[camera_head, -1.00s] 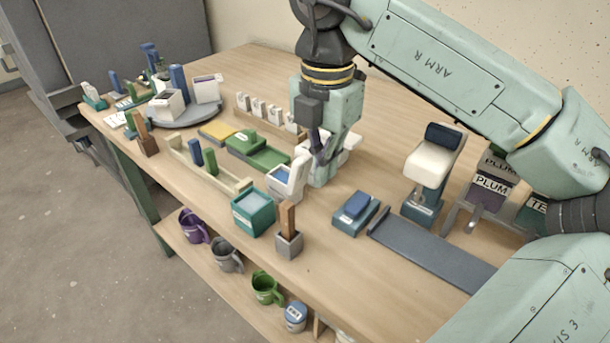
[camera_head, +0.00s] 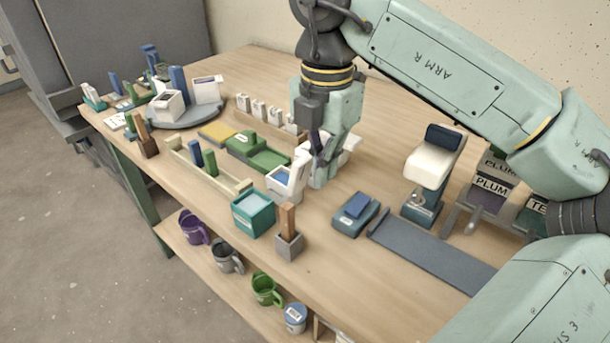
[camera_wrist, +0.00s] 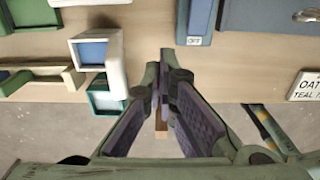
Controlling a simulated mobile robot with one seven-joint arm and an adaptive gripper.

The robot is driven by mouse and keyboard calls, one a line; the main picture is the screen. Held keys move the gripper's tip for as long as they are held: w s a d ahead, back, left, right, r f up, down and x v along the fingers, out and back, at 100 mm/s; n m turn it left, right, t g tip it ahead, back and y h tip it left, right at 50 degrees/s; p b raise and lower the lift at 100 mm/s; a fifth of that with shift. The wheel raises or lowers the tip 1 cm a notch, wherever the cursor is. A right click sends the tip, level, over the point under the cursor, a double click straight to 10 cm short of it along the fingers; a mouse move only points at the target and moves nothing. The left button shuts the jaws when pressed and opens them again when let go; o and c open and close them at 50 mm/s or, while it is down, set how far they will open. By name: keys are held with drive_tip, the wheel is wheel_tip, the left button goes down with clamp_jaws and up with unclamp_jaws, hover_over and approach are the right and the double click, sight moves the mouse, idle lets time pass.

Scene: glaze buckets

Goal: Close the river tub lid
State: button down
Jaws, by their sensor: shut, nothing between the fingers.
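A small white tub with a blue inside (camera_head: 281,180) stands near the middle of the table; I take it for the river tub. Its white lid (camera_head: 300,172) stands raised at the tub's right side, so the tub is open. In the wrist view the tub's blue inside (camera_wrist: 92,53) shows left of my fingers, with the lid (camera_wrist: 117,62) tilted up along its right edge. My gripper (camera_head: 312,172) is close to the right of the lid. In the wrist view my gripper (camera_wrist: 160,80) is shut and empty, apart from the lid.
A teal tub (camera_head: 253,214) and a grey holder with a wooden piece (camera_head: 289,245) stand in front. A blue box (camera_head: 356,213) and a dark flat strip (camera_head: 430,253) lie to the right. A green tray (camera_head: 262,153) is behind left.

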drive_tip(key=shift+f, duration=0.1)
drive_tip(key=shift+f+b, duration=0.5)
drive_tip(key=shift+w+a, duration=0.1)
drive_tip(key=shift+w+a+p, duration=0.15)
drive_tip(key=shift+w+a, duration=0.6)
drive_tip(key=shift+a, duration=0.3)
drive_tip(key=shift+w+a+p, duration=0.15)
drive_tip(key=shift+w+a, duration=0.6)
drive_tip(key=shift+a, duration=0.3)
drive_tip(key=shift+s+d+r+p, duration=0.15)
drive_tip(key=shift+r+p, duration=0.65)
drive_tip(key=shift+r, duration=0.4)
drive_tip(key=shift+s+d+r+p, duration=0.1)
drive_tip(key=shift+d+r+p, duration=0.05)
drive_tip(key=shift+r+p, duration=0.85)
drive_tip(key=shift+s+d+r+p, duration=0.15)
drive_tip(key=shift+r+p, duration=0.45)
drive_tip(key=shift+r, duration=0.75)
drive_tip(key=shift+w, duration=0.1)
